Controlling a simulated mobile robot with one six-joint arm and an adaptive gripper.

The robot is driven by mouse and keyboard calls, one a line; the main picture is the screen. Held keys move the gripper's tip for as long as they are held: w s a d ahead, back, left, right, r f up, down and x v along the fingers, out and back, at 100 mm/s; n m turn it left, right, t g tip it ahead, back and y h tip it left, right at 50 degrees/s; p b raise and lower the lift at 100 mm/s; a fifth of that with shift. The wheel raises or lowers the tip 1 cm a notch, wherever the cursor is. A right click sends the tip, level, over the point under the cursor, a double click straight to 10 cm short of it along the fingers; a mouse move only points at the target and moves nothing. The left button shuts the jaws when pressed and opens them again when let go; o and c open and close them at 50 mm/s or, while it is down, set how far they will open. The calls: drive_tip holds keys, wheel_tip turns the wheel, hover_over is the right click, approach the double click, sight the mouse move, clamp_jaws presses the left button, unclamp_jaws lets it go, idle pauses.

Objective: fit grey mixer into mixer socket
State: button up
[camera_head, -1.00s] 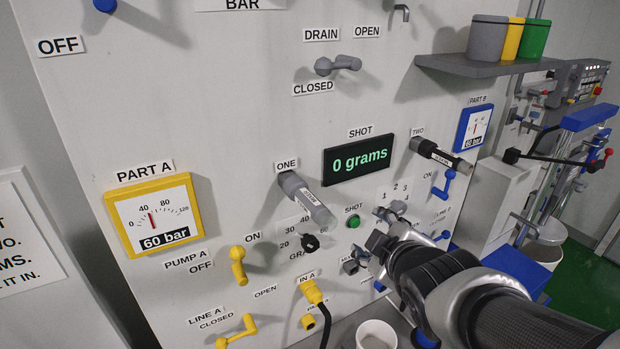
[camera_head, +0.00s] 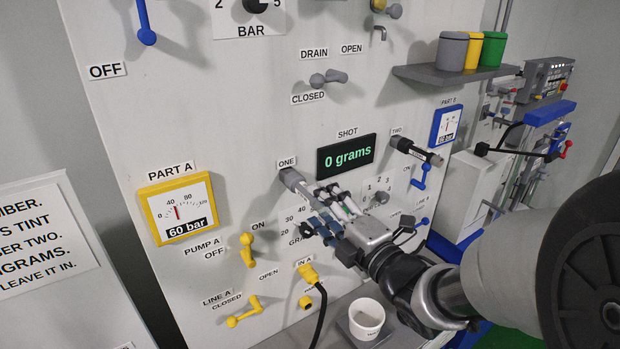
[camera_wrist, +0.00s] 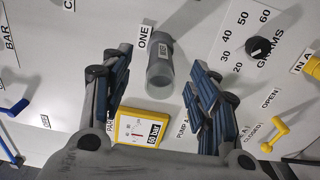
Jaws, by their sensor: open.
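The grey mixer (camera_head: 294,180) is a grey cylinder sticking out of the panel below the ONE label. I cannot make out the mixer socket; my gripper and wrist cover part of the lower panel.
A second, dark cylinder (camera_head: 413,150) sits at TWO. The display (camera_head: 346,156) reads 0 grams. A white cup (camera_head: 366,319) stands below my wrist. Yellow handles (camera_head: 248,250) and a black hose (camera_head: 321,318) stick out at lower left. A shelf (camera_head: 465,74) with cups is at upper right.

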sight(299, 182)
drive_tip(key=shift+w, duration=0.1)
drive_tip(key=shift+w+a+p, duration=0.35)
drive_tip(key=shift+w+a, duration=0.1)
drive_tip(key=shift+w, duration=0.05)
drive_tip(key=x, duration=0.6)
drive_tip(key=shift+f, duration=0.15)
drive_tip(key=shift+w+a+b, duration=0.15)
drive_tip(key=shift+w+b, duration=0.05)
drive_tip(key=shift+b, duration=0.15)
drive_tip(key=shift+w+r, duration=0.1)
drive_tip(key=shift+r, duration=0.25)
drive_tip(key=shift+r, duration=0.2)
drive_tip(key=shift+a+f+b, duration=0.1)
drive_tip(key=shift+f+b, duration=0.1)
drive_tip(key=shift+b, duration=1.15)
clamp_jaws()
idle(0.3)
